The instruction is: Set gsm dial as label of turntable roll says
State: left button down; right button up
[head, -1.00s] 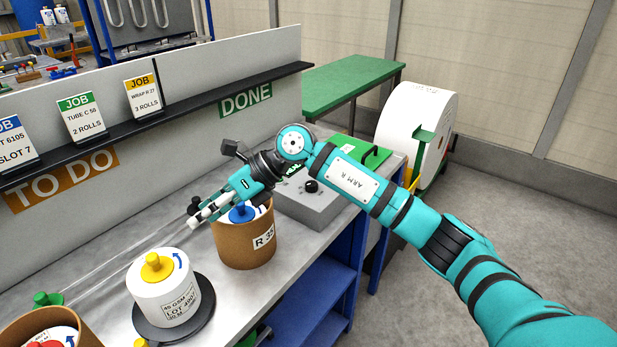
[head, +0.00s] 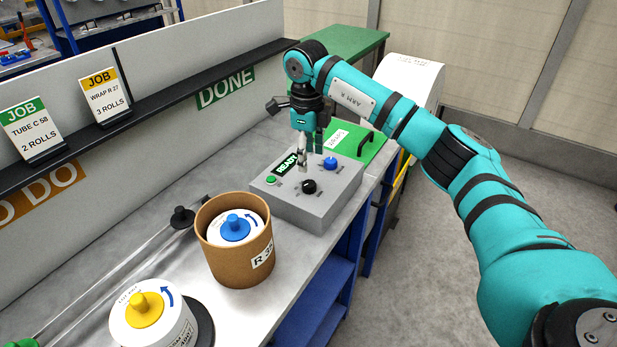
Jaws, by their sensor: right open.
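A grey control box (head: 310,205) on the bench has a lit READY display (head: 287,164), a green button (head: 271,180), a black knob (head: 309,186) and a blue knob (head: 330,163). I cannot read which is the gsm dial. My right gripper (head: 303,167) points down over the box, open and empty, its fingertips close above the panel between the display and the knobs. The white turntable roll (head: 150,320) with a yellow plug (head: 145,308) sits on a black turntable (head: 203,320). Its label is cut off by the lower edge now. My left gripper is out of view.
A brown tube marked R (head: 228,272) holding a roll with a blue plug (head: 235,227) stands between turntable and box. A green plate (head: 352,143) with a black handle lies behind the box. Job cards (head: 32,130) stand on the shelf along the wall.

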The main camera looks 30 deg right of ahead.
aim_at(309, 183)
notch_tip(309, 183, down, 5)
jog(key=shift+f+p, duration=0.2)
jog(key=shift+p, duration=0.35)
notch_tip(309, 183, down, 2)
jog(key=shift+w+d+f, duration=0.1)
jog(key=shift+w, duration=0.05)
jog(key=shift+f, duration=0.55)
jog(key=c, duration=1.2)
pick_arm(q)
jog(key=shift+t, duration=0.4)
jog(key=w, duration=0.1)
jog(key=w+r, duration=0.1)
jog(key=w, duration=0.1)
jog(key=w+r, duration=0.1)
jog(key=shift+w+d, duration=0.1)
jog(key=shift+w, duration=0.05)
pick_arm(e)
jog(key=shift+o, duration=0.2)
